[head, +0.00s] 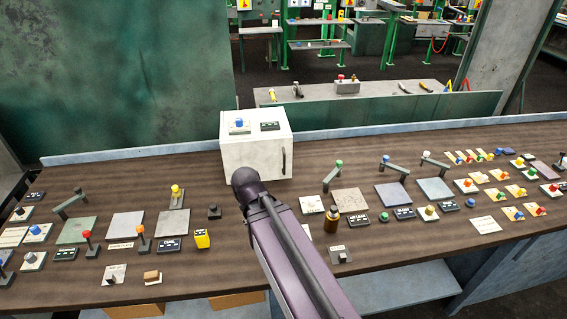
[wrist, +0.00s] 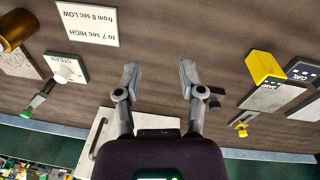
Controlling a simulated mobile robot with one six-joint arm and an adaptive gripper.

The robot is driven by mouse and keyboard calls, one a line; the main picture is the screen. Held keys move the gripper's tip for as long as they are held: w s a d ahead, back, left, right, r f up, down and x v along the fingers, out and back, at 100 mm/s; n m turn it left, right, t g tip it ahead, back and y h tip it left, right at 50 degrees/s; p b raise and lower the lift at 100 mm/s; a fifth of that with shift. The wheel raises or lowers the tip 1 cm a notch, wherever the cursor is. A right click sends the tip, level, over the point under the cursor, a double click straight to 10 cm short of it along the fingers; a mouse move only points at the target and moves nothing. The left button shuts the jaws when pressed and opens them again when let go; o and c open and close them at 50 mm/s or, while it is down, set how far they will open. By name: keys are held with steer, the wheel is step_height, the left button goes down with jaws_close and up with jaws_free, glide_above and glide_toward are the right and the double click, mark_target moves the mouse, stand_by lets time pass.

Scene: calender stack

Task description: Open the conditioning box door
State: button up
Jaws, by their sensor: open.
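The conditioning box (head: 240,158) is a white box standing on the brown table in the middle of the head view. A dark upright handle (head: 284,162) is near the right edge of its front. The door looks shut, though my arm covers part of the front. In the wrist view, upside down, part of the white box (wrist: 108,128) shows behind my gripper, with the dark handle (wrist: 97,138) at left. My gripper (wrist: 158,70) is open and empty, its two fingers apart above the table and not touching the handle. The head view hides the fingers behind my arm.
A blue knob (head: 239,123) and a black label (head: 270,126) are on top of the box. Levers, plates and knobs crowd the table on both sides. A brown bottle (head: 332,219) and a yellow block (head: 202,239) stand nearer the front edge.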

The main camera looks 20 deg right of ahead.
steer(key=w+d+f+m+t+h+b, duration=0.1)
steer(key=w+d+f+m+h+b, duration=0.2)
steer(key=d+f+b, duration=0.15)
steer(key=m+t+h+b, duration=0.6)
steer(key=t+h+b, duration=0.4)
steer(key=b, duration=0.5)
glide_toward(284, 161)
steer(key=v, duration=0.3)
steer(key=shift+s+a+r, duration=0.1)
steer(key=shift+r, duration=0.05)
steer(key=x, duration=1.4)
steer(key=shift+a, duration=0.1)
jaws_close()
